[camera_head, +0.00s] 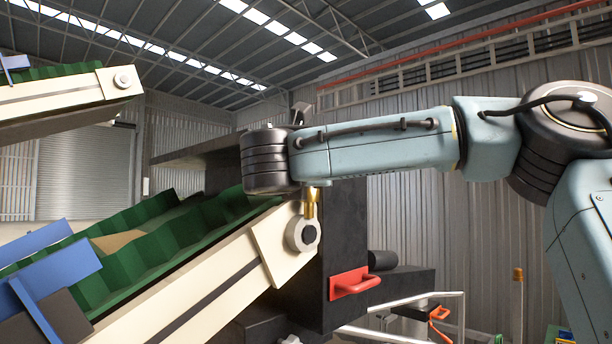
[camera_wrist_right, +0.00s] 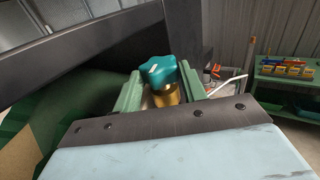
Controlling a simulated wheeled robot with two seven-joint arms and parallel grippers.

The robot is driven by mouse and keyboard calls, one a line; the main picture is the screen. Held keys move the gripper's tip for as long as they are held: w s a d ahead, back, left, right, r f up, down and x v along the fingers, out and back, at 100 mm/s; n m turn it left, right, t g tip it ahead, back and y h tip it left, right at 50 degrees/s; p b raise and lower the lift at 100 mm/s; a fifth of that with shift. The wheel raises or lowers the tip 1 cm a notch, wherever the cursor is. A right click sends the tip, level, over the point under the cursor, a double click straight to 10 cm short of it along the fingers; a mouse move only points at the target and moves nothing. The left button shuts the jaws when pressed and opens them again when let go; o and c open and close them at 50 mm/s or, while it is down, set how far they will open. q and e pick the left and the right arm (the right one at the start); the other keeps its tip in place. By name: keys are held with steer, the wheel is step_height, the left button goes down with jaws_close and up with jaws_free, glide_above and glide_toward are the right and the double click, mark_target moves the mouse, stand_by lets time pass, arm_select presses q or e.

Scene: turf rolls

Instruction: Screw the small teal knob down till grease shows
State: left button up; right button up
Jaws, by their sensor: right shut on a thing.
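The small teal knob (camera_wrist_right: 158,70) shows in the right wrist view, lobed, with a pale mark on its top. It sits on a brass body (camera_wrist_right: 166,95). My right gripper (camera_wrist_right: 160,75) has its two green fingers on either side of the knob and is shut on it. In the head view my right arm reaches in from the right and hides the knob and most of the gripper. A brass part (camera_head: 311,203) shows below the arm, above the conveyor's round roller end (camera_head: 303,234). No grease can be made out. My left gripper is not in view.
A cream-framed conveyor with a green ribbed belt (camera_head: 160,235) slopes up below my wrist. A dark machine body with a red handle (camera_head: 354,284) stands beside it. Another conveyor (camera_head: 70,98) is at upper left. A green shelf with small boxes (camera_wrist_right: 285,68) stands at right.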

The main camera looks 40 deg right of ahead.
steer(key=shift+r, duration=0.15)
steer(key=o, duration=0.9)
steer(key=shift+s, duration=0.1)
steer(key=shift+o, duration=0.4)
steer(key=shift+s+d, duration=0.1)
steer(key=shift+s, duration=0.05)
steer(key=shift+a, duration=0.2)
